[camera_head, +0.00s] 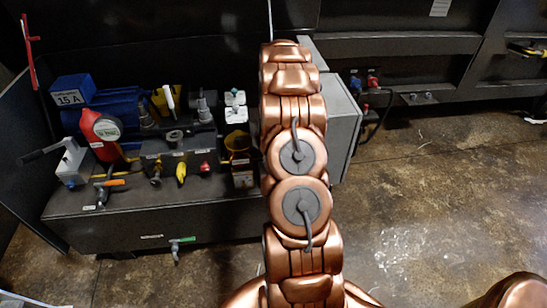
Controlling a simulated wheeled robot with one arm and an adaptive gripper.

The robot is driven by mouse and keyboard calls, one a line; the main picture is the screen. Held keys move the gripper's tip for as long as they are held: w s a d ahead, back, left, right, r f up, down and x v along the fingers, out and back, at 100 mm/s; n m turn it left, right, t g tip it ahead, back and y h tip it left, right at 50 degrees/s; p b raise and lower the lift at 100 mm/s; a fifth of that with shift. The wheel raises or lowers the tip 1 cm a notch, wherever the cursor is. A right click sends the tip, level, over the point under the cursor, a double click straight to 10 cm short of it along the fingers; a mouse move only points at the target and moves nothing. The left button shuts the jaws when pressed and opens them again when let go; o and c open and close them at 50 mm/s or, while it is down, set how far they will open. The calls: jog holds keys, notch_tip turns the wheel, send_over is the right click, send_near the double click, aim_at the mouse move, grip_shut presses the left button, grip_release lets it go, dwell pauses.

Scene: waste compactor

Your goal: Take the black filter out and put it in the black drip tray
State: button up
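My copper-coloured arm (297,170) runs up the middle of the picture. Its far end is at the top centre, and my gripper does not show beyond it. I cannot make out the black filter for certain; dark parts crowd together on the hydraulic unit (178,150) at left. The unit sits on a wide black base (150,232) with a flat rim. I cannot tell whether this base is the black drip tray. My arm hides what is directly behind it.
A red bottle (100,135), a blue motor (115,104), a yellow funnel (238,145) and white bottles (236,107) crowd the unit. A grey cabinet (342,125) stands right of my arm. A small tap (176,250) juts from the base's front. The brown floor (430,190) at right is open.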

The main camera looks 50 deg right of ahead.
jog(key=shift+w+a+r, duration=0.1)
jog(key=shift+w+a, duration=0.2)
jog(key=shift+w, duration=0.1)
jog(key=m, duration=0.2)
jog(key=s+a+m, duration=0.2)
jog(key=m, duration=0.1)
jog(key=shift+s+a+m+b, duration=0.1)
jog(key=shift+m+b, duration=0.2)
jog(key=shift+b, duration=0.1)
jog(key=shift+c, duration=0.4)
